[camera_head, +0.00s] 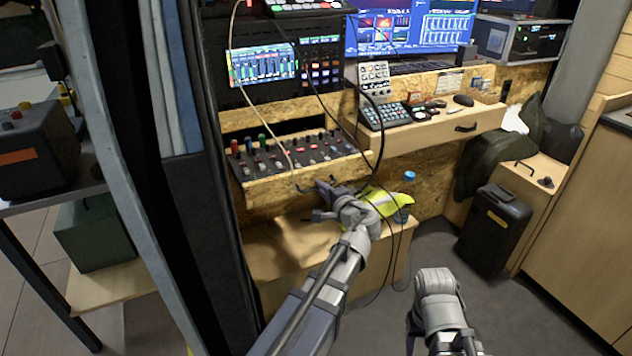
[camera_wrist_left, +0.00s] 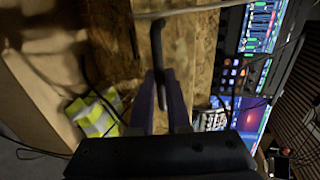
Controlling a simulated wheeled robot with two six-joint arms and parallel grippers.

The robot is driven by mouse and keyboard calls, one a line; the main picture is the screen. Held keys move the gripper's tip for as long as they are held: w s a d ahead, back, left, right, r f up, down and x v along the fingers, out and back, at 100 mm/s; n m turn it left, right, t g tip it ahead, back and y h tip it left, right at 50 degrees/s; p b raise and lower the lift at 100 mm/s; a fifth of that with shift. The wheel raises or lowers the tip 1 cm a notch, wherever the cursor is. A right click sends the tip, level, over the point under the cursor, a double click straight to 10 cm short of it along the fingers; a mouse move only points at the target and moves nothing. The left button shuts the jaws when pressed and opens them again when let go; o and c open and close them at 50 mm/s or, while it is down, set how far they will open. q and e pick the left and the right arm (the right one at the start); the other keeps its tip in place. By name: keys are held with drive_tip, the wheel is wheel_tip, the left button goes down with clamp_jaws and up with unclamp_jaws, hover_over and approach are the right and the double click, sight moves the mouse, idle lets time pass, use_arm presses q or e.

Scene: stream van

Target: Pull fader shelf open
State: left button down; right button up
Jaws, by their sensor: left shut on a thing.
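The fader shelf (camera_head: 262,190) is a wooden shelf with a black panel of faders and coloured knobs on top. It sits below the audio screen and juts forward from a dark slot. My left gripper (camera_head: 318,189) is at the shelf's front edge, shut on its dark handle. The left wrist view shows the handle (camera_wrist_left: 157,40) between the fingertips of the left gripper (camera_wrist_left: 160,75). In the head view the gripper and wrist hide part of the handle. My right forearm shows at the lower right, but its gripper is not seen.
A wooden bench (camera_head: 285,250) lies below the shelf, with a yellow hi-vis vest (camera_head: 385,203) and a blue-capped bottle (camera_head: 409,180). Loose black cables (camera_head: 381,130) hang in front of the shelf's right end. A second drawer (camera_head: 440,135) is to the right.

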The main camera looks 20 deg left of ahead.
use_arm(q)
drive_tip(key=shift+v, duration=0.9)
drive_tip(key=shift+f, duration=0.2)
drive_tip(key=c, duration=0.9)
unclamp_jaws()
drive_tip(key=p+v, duration=0.1)
drive_tip(key=v, duration=0.6)
drive_tip(key=shift+s+d+r+p, duration=0.1)
drive_tip(key=shift+s+d+p, duration=0.15)
drive_tip(key=shift+d+p, duration=0.05)
